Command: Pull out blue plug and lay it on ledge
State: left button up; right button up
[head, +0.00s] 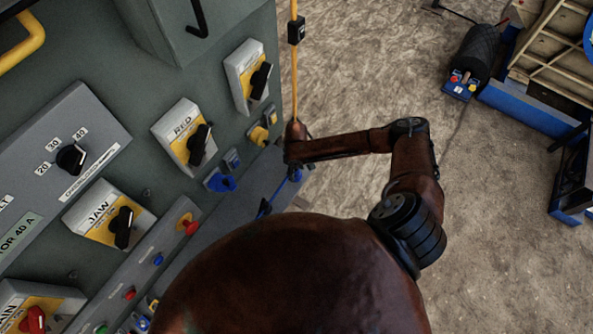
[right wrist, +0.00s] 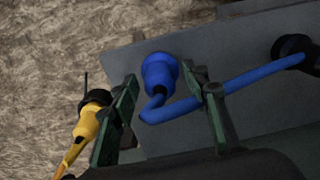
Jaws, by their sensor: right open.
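The blue plug (right wrist: 158,75) and its blue cable (right wrist: 245,80) show in the right wrist view against a grey ledge (right wrist: 215,45). The plug lies between the spread fingers of my right gripper (right wrist: 165,105), with a gap on each side. I cannot tell whether it rests on the ledge or is just above it. In the head view, a small blue part (head: 295,174) shows under my right gripper (head: 291,163) at the ledge's far end. A blue socket (head: 222,183) is on the panel; its opening is unclear. My left gripper is out of view.
The panel (head: 100,80) has several rotary switches and buttons close to the left. A yellow plug (right wrist: 92,120) shows beside my left finger in the right wrist view. An orange cable (head: 294,75) hangs behind my wrist. Open ground (head: 370,70) lies to the right.

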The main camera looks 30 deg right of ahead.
notch_tip(320, 180, up, 12)
dwell(0.5)
